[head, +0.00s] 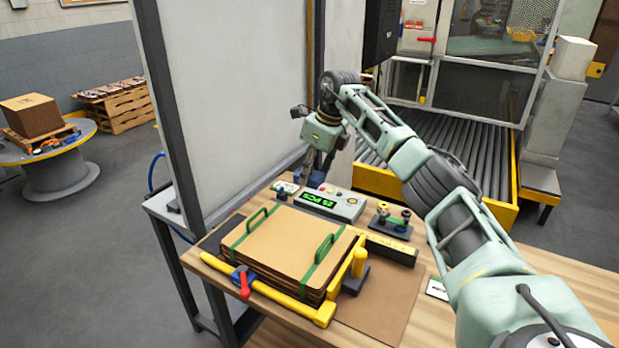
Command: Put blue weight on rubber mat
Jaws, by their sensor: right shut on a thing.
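My right gripper (317,167) is at the back of the wooden workbench (560,275), pointing down just behind the counter box. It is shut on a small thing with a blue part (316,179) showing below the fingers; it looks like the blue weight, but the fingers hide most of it. I cannot tell whether it touches the bench. I cannot clearly make out the rubber mat; a dark flat edge (213,236) shows left of the stack and a brown sheet (385,309) lies at its right front. My left gripper is out of view.
A stack of brown sheets (285,244) with green straps sits in a yellow-barred frame (270,292). A counter box with a green display (345,206) and a small stand with knobs (390,222) are behind it. A tall grey panel (225,100) borders the bench's left.

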